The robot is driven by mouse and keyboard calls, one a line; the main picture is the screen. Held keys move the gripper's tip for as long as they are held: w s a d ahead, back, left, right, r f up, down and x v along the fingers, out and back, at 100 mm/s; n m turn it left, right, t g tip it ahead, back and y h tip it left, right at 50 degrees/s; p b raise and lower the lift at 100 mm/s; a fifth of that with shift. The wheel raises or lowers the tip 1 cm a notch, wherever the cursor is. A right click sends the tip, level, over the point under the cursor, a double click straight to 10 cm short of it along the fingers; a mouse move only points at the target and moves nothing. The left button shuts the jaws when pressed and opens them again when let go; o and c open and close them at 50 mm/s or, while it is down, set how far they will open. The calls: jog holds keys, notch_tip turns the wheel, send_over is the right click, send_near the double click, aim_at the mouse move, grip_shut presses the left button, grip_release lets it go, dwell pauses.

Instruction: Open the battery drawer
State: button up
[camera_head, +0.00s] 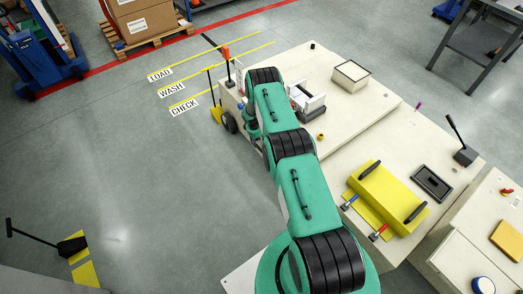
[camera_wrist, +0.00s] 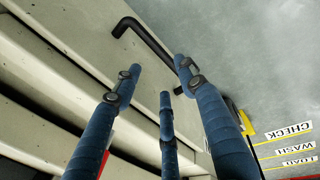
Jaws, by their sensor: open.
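In the wrist view a black bar handle (camera_wrist: 150,37) is fixed to a pale beige panel (camera_wrist: 88,28), which looks like the drawer front. My gripper (camera_wrist: 157,78) has several blue fingers, spread open with nothing held. The fingertips are close to the handle's lower end. One finger overlaps the handle there, and I cannot tell whether it touches. The drawer looks shut, though its edges are hard to make out. In the head view my green arm reaches to the side of the beige carrier (camera_head: 330,107) and hides most of the gripper and the handle.
A yellow box (camera_head: 388,195) with black handles sits on the nearer part of the carrier. A white-topped box (camera_head: 351,75) stands farther back. Open grey floor (camera_head: 150,180) lies left of the carrier. Floor signs (camera_head: 185,106) and a yellow shovel-like tool (camera_head: 216,112) are near its far corner.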

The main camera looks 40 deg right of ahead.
jog(key=shift+d+f+b, duration=0.3)
jog(key=shift+f+b, duration=0.05)
jog(key=shift+f, duration=1.05)
jog(key=shift+d+f+b, duration=0.25)
jog(key=shift+f+b, duration=0.1)
jog(key=shift+f, duration=1.1)
jog(key=shift+d+f+b, duration=0.3)
jog(key=shift+f+b, duration=0.05)
jog(key=shift+f, duration=1.05)
grip_shut()
